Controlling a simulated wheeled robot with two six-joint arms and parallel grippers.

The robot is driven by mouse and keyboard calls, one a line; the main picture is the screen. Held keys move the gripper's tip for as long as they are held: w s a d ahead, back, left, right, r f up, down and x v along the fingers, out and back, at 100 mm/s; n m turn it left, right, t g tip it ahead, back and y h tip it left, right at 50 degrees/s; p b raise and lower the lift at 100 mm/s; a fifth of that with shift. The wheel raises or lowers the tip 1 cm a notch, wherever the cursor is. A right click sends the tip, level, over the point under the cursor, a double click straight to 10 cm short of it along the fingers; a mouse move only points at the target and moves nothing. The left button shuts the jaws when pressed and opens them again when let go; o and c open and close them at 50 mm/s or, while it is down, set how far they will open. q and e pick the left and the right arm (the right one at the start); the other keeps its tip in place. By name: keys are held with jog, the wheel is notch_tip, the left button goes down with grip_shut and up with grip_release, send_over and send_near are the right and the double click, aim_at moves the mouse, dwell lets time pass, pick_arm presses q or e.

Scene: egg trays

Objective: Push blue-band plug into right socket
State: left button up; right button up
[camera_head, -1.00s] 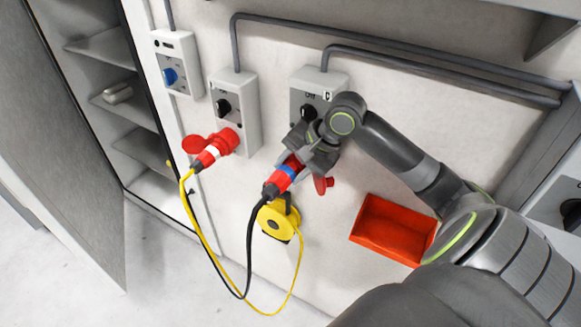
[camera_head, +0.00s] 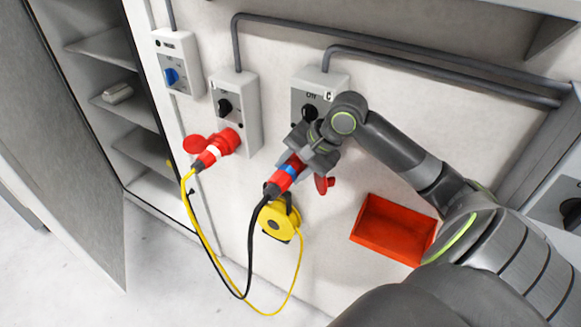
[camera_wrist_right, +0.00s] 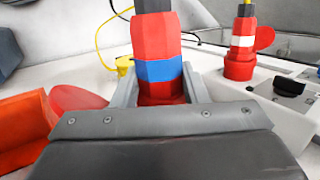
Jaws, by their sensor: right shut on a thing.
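The red plug with the blue band (camera_head: 286,172) has a black cable hanging from its back end. My right gripper (camera_head: 302,155) is shut on it, and the right wrist view shows the blue band (camera_wrist_right: 160,71) between the two fingers. The plug is at the lower front of the right socket box (camera_head: 312,88), with its front end hidden by my gripper. I cannot tell how deep it sits in the socket. A red socket lid (camera_head: 325,184) stands open beside it. My left gripper is not in view.
A white-band red plug (camera_head: 210,153) sits in the left socket box (camera_head: 238,105). A yellow cable reel (camera_head: 279,222) hangs below. A red-orange bin (camera_head: 394,229) is on the wall at right. An open cabinet (camera_head: 115,95) stands at left.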

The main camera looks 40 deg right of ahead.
aim_at(294, 157)
jog(key=shift+w+d+r, duration=0.35)
jog(key=shift+w+d, duration=0.05)
jog(key=shift+d, duration=0.25)
jog(key=shift+w+d+r, duration=0.35)
jog(key=shift+w+d, duration=0.05)
jog(key=shift+d, duration=0.2)
dwell(2.6)
jog(key=shift+w+r, duration=0.1)
jog(key=shift+c, duration=0.2)
dwell(0.4)
jog(key=shift+a, duration=0.15)
jog(key=shift+s+a+f, duration=0.65)
jog(key=shift+s+f, duration=0.15)
jog(key=shift+f, duration=0.15)
jog(key=shift+s+a+f, duration=0.1)
jog(key=shift+a, duration=0.2)
grip_shut()
jog(key=shift+s+a, duration=0.45)
jog(key=shift+a, duration=0.2)
jog(key=shift+s+a, duration=0.2)
jog(key=shift+a, duration=0.35)
jog(key=shift+w+r, duration=0.1)
jog(key=shift+r, duration=0.1)
